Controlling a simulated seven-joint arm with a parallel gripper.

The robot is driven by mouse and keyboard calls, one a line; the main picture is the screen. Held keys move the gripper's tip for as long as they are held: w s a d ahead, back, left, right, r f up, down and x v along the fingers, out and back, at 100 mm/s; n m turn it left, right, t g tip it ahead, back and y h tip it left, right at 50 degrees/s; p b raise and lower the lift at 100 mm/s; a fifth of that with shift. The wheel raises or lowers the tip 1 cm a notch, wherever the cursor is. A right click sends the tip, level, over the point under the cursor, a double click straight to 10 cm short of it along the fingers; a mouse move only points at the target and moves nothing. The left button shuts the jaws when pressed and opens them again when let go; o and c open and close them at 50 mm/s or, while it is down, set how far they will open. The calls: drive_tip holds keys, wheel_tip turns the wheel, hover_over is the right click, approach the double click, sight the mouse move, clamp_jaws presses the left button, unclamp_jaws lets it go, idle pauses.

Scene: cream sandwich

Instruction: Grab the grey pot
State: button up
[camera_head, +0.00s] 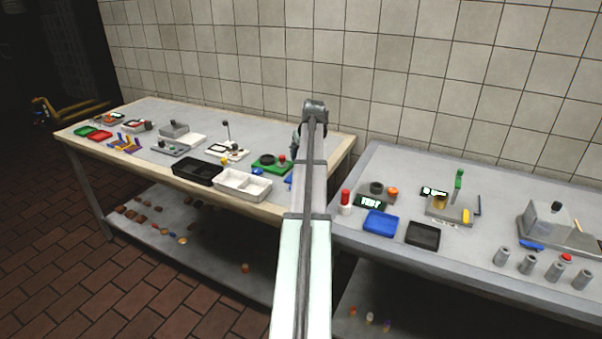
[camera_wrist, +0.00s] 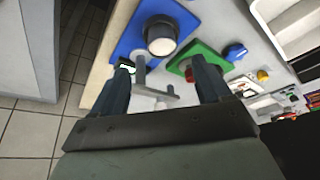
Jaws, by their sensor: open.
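A round dark grey pot (camera_wrist: 161,36) with a pale top stands on a blue board (camera_wrist: 128,43) in the wrist view. It is beyond my fingertips, a little above the gap between them in the picture. My gripper (camera_wrist: 161,66) is open, its two dark fingers apart, and I see nothing held. A grey upright post with a crossbar (camera_wrist: 152,92) shows between the fingers; I cannot tell how close it is. In the head view my arm hides the pot, and only a sliver of the blue board (camera_head: 288,181) shows.
White (camera_head: 241,185) and black (camera_head: 197,173) trays stand left of my arm. A second table (camera_head: 400,165) at the right holds several items. A gap separates the tables.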

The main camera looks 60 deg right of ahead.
drive_tip(key=shift+x, duration=3.6)
drive_tip(key=shift+w+a, duration=0.1)
drive_tip(key=shift+a, duration=0.05)
drive_tip(key=shift+c, duration=0.2)
drive_tip(key=c, duration=1.1)
drive_tip(key=shift+r, duration=0.1)
